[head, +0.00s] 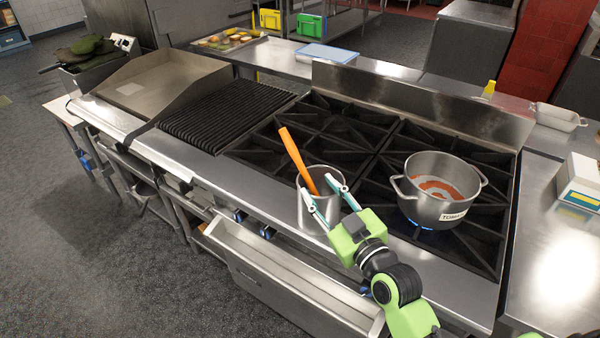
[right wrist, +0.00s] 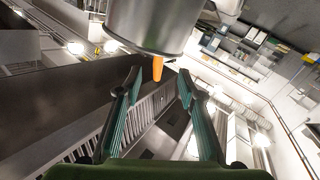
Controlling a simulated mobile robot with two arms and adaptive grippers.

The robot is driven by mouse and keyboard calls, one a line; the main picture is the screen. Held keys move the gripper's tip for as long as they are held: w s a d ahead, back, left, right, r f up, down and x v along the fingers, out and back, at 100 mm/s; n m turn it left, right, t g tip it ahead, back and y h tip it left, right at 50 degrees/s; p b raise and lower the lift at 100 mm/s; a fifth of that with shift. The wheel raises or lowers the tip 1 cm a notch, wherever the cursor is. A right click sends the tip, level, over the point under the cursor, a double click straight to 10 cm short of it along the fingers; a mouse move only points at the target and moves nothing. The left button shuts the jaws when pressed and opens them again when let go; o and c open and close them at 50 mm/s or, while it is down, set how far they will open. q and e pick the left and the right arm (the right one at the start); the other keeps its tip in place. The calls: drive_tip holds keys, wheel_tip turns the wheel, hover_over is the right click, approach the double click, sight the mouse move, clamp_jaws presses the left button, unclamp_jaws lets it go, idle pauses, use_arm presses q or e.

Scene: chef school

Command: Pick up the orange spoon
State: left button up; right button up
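The orange spoon (head: 294,155) leans up and to the left out of a metal canister (head: 309,212) at the front edge of the stove; its lower end is hidden inside. My right gripper (head: 317,183) is open at the canister's rim, its fingers apart on either side of the canister's upper part. In the right wrist view the orange end of the spoon (right wrist: 157,68) shows beyond the canister (right wrist: 150,22), between the open fingertips (right wrist: 158,82). Whether a finger touches the canister I cannot tell. My left gripper is not in view.
A steel pot (head: 440,190) with reddish contents stands on a lit burner right of the canister. A ridged grill (head: 222,112) lies to the left. An open drawer (head: 285,285) juts out below the stove's front edge. The right counter (head: 555,255) has bare room.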

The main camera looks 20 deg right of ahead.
sight(300, 162)
drive_tip(key=w, duration=0.1)
drive_tip(key=w+p, duration=0.1)
drive_tip(key=w, duration=0.1)
drive_tip(key=w+r+p, duration=0.1)
drive_tip(key=w, duration=0.1)
drive_tip(key=shift+w+a, duration=0.25)
drive_tip(key=shift+a, duration=0.1)
drive_tip(key=w, duration=0.1)
drive_tip(key=w+p, duration=0.1)
drive_tip(key=w, duration=0.1)
drive_tip(key=shift+a+f, duration=0.1)
drive_tip(key=shift+a, duration=0.1)
drive_tip(key=w, duration=0.1)
drive_tip(key=w+p, duration=0.1)
drive_tip(key=w, duration=0.1)
drive_tip(key=shift+a+f, duration=0.2)
drive_tip(key=shift+w, duration=0.35)
drive_tip(key=shift+f, duration=0.1)
clamp_jaws()
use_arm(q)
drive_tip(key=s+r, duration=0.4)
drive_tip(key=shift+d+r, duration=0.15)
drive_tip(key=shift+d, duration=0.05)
